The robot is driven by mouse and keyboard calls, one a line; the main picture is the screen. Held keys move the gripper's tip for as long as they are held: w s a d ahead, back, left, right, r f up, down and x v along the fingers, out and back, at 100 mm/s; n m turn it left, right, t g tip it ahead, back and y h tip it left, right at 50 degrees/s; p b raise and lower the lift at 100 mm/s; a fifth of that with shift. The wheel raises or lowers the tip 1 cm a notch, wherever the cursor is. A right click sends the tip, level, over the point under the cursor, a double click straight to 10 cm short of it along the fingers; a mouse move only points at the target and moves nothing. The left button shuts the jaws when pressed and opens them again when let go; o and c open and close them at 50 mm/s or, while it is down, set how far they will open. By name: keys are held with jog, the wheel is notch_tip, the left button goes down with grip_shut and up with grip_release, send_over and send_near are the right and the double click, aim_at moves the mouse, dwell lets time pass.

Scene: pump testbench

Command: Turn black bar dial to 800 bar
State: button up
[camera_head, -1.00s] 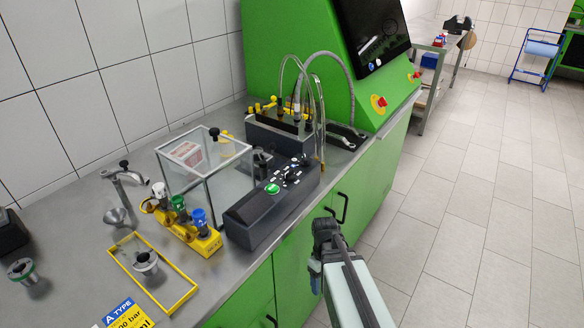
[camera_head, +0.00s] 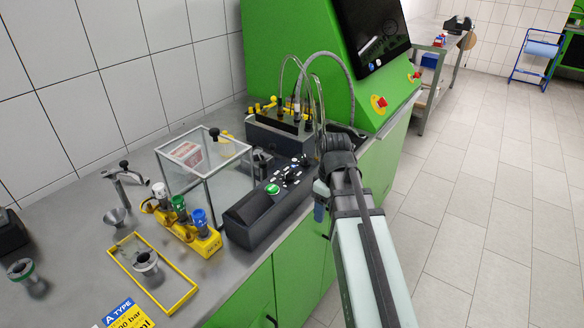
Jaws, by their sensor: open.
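The dark control console (camera_head: 252,222) stands at the front edge of the steel bench. It carries a green button (camera_head: 273,189) and a cluster of small white, blue and black controls (camera_head: 291,173). A small dark knob-like shape (camera_head: 303,160) shows at the far end of this cluster. I cannot tell for certain that it is the black bar dial, and no scale or setting can be read. My gripper (camera_head: 327,150) is at the dark end of my arm, just right of the console's far end. Its jaws are open and appear empty; the fingers are hard to make out.
A clear box (camera_head: 205,170) stands left of the console. A yellow block with white, green and blue knobs (camera_head: 185,228) and a yellow-rimmed tray (camera_head: 180,296) are nearer. Curved hoses (camera_head: 334,60) rise behind the controls before the green machine (camera_head: 290,45). The floor at right is clear.

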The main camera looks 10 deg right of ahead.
jog(key=t+y, duration=0.1)
jog(key=t, duration=0.1)
send_near(290, 172)
jog(key=s+d+f, duration=0.2)
jog(key=d+f, duration=0.3)
jog(key=f, duration=0.1)
notch_tip(290, 172, up, 10)
jog(key=a+t+y, duration=0.2)
jog(key=shift+n, duration=0.3)
jog(key=shift+s+x, duration=0.15)
jog(key=shift+x, duration=2)
jog(key=shift+s+x, duration=0.2)
jog(key=shift+x, duration=1.95)
jog(key=shift+s+x, duration=0.15)
jog(key=shift+x, duration=2)
jog(key=shift+f, duration=0.2)
jog(key=c, duration=1)
